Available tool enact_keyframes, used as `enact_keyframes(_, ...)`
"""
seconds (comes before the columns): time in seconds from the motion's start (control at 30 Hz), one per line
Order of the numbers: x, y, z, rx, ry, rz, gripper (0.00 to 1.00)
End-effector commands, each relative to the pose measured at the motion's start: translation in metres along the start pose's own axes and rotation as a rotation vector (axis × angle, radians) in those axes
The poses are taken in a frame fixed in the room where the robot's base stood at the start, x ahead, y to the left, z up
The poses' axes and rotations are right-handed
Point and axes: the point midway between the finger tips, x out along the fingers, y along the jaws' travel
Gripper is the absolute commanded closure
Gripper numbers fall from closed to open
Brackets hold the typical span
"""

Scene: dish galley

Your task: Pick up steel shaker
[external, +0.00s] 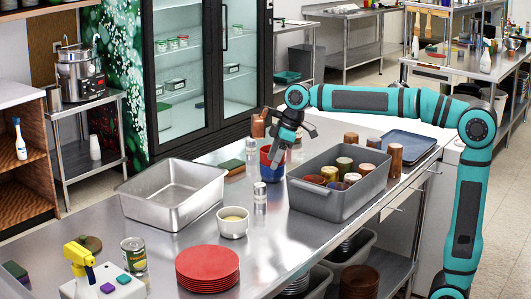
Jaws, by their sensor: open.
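A small silver shaker (260,197) stands upright on the steel counter (310,250), between the white bowl and the grey bin. A second small silver shaker (251,146) stands farther back, left of my gripper. My gripper (277,156) is open and points down over the back of the counter, close to a red and blue cup (270,172). It is behind and above the nearer shaker and apart from it. The picture is too small to tell whether a fingertip touches the cup.
A grey bin (330,205) holding several cups stands right of the nearer shaker. A steel pan (145,203), a white bowl (232,230) and stacked red plates (207,270) lie left and in front. Brown cups (394,160) and a blue tray (410,146) are at the right. The front counter is partly clear.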

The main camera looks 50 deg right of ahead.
Motion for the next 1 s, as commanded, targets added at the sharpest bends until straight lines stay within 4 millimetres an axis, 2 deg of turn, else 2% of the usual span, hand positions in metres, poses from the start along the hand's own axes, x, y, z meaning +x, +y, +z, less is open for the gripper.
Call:
enact_keyframes(0.03,0.010,0.000,0.001,0.000,-0.003,-0.002,0.39)
enact_keyframes(0.4,0.072,-0.001,0.001,0.000,-0.001,0.000,0.39)
enact_keyframes(0.53,0.085,-0.001,0.000,0.000,0.000,0.000,0.39)
enact_keyframes(0.77,0.095,-0.001,0.000,0.001,0.000,0.000,0.39)
enact_keyframes(1.0,0.123,-0.005,0.001,0.001,-0.001,0.000,0.39)
